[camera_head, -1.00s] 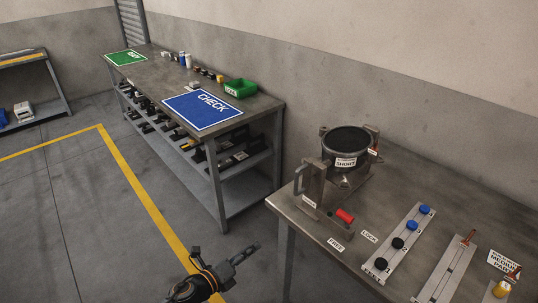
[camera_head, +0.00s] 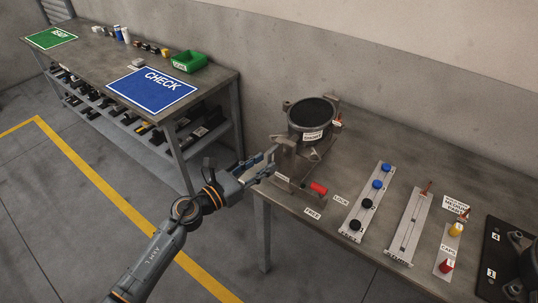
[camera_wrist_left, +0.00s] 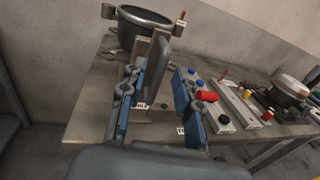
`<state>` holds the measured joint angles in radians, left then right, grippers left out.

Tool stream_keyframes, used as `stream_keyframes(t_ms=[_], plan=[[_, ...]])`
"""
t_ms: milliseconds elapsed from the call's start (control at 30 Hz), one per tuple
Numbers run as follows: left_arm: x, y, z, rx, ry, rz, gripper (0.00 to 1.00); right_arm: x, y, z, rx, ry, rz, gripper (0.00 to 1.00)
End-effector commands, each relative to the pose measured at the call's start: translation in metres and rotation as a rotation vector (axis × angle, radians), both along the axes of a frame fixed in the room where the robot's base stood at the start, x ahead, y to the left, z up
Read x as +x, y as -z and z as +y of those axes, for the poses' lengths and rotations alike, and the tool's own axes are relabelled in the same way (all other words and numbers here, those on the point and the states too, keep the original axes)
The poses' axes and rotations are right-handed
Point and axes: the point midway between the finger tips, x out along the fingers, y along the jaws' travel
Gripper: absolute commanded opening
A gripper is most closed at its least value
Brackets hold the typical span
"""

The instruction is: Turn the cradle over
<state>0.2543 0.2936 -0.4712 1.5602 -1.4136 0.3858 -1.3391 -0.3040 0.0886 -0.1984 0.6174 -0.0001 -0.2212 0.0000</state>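The cradle (camera_head: 287,150) stands on the near left corner of the right-hand table. It holds a dark round pot-shaped part (camera_head: 312,112) with a "SHORT" label, open side up. My left gripper (camera_head: 264,163) is at the cradle's left side, by its handle, and partly hides it. In the left wrist view, the fingers (camera_wrist_left: 155,103) are spread apart, with the grey upright handle (camera_wrist_left: 158,62) ahead between them; I see no grip on it. A red-knobbed lever (camera_head: 319,188) is at the cradle's front, near "FREE" and "LOCK" labels. My right gripper is out of view.
Strips with blue and black knobs (camera_head: 368,204) and a slotted rail (camera_head: 409,228) lie right of the cradle. Yellow and red caps (camera_head: 456,229) stand farther right. A bench with a blue "CHECK" mat (camera_head: 152,89) and green bin (camera_head: 188,61) is at left.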

Motion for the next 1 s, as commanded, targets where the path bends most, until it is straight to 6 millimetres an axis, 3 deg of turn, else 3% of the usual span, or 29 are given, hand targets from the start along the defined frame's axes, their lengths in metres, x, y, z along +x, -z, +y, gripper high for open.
stream_keyframes(t_ms=[200,567,600,767,1000], plan=[[0.018,-0.001,-0.020,-0.002,0.000,0.001,0.32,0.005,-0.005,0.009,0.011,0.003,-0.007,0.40],[0.022,0.000,-0.025,-0.001,0.001,0.001,0.32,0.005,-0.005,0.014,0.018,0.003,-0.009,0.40],[0.023,0.000,-0.025,-0.001,0.001,0.001,0.30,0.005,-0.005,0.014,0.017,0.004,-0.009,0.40],[0.022,0.000,-0.025,-0.001,0.001,0.001,0.00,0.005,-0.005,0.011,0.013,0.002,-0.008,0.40],[0.022,0.001,-0.025,-0.001,0.000,0.001,0.00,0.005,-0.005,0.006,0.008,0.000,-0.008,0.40]])
